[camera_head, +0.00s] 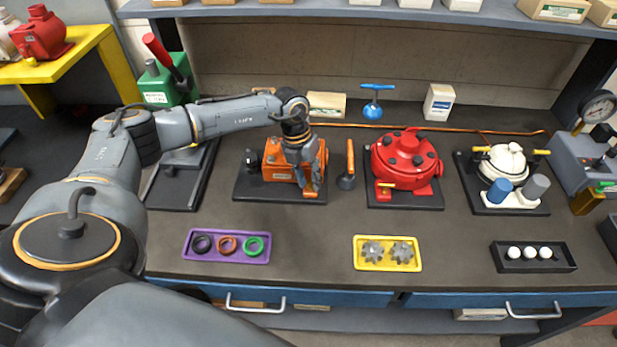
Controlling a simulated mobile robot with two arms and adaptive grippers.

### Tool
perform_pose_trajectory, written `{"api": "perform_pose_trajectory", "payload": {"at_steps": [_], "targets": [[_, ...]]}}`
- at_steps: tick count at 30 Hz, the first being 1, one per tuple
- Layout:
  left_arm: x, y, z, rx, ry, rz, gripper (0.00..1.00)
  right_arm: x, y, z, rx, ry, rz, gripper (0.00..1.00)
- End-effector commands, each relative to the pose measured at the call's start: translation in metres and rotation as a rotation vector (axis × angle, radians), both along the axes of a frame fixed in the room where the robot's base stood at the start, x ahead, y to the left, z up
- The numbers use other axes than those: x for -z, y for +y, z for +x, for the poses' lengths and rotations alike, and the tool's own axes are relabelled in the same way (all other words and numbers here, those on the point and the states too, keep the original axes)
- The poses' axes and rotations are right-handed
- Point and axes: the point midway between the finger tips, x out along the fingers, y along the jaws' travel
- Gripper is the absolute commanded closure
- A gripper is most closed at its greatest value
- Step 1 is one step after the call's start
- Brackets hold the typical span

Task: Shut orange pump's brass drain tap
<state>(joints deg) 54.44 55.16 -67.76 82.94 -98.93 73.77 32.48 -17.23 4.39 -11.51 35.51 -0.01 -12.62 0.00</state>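The orange pump (278,173) sits on a dark base plate (250,192) on the workbench, left of the middle. My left gripper (311,188) reaches in from above and points down at the pump's right end, covering part of it. A small orange-brown bit shows between or beside its fingertips, too small to tell whether it is the brass drain tap. The tap itself is not clearly seen, and whether the fingers are open or shut cannot be made out. My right gripper is not in view.
The red pump (404,160) and white pump (505,162) stand further right. A purple tray (227,258) and a yellow tray (388,267) lie in front, with clear bench between.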

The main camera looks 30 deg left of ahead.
Motion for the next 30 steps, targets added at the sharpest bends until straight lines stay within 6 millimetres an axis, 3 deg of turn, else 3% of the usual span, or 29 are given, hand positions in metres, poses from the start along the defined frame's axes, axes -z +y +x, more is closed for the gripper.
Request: {"api": "perform_pose_trajectory", "payload": {"at_steps": [1, 3, 4, 17, 30], "targets": [[0.0, 0.0, 0.0, 0.0, 0.0, 0.0, 0.85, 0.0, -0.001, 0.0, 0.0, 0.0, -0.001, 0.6], [0.0, 0.0, 0.0, 0.0, 0.0, 0.0, 0.99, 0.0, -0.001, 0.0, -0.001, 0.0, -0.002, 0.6], [0.0, 0.0, 0.0, 0.0, 0.0, 0.0, 1.0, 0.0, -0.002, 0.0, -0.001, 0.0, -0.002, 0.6], [0.001, 0.0, 0.001, 0.05, 0.0, -0.001, 1.0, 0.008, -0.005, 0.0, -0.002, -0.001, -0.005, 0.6], [0.004, 0.001, 0.003, 0.383, -0.003, -0.001, 1.0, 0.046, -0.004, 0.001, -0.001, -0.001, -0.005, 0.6]]}}
